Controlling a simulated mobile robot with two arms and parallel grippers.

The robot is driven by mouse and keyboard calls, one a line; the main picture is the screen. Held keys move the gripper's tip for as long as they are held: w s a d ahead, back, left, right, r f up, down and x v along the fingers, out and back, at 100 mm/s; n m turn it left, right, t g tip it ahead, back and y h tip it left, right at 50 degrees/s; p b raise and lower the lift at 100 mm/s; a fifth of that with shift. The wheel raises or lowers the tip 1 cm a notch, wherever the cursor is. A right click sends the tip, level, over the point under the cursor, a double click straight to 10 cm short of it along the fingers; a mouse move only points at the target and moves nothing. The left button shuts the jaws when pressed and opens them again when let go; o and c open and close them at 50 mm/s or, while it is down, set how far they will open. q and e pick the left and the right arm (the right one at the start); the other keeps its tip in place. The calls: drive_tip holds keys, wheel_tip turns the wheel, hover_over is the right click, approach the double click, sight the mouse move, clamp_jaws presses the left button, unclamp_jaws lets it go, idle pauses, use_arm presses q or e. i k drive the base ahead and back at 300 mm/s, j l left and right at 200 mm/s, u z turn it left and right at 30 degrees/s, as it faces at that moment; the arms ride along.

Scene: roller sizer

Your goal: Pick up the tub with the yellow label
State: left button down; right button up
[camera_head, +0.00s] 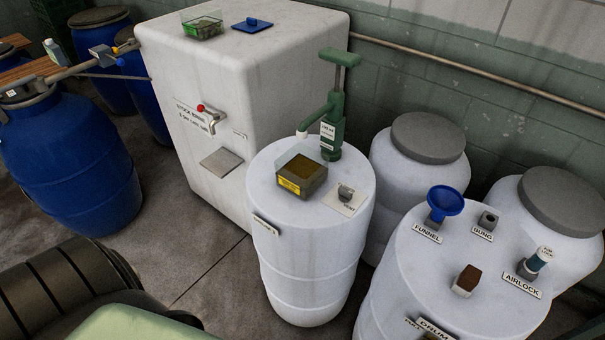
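The tub with the yellow label (289,186) stands upright on top of the white drum (270,233) in the middle. It is a see-through, squarish tub with dark brownish contents, and its yellow label is on the front side. A second clear tub with a green label (202,27) stands on the tall white cabinet behind, so it is a different one. Neither of my grippers is in view.
A green hand pump (334,110) rises just behind the tub, its spout close by. A small grey piece on a white card (345,198) is to its right. A blue lid (253,25) lies on the cabinet. A funnel (444,203) stands on the right drum.

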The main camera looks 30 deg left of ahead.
sight(301, 171)
drive_tip(key=l+u, duration=0.3)
drive_tip(key=l, duration=0.7)
drive_tip(key=l+u, duration=0.3)
drive_tip(key=l, duration=0.7)
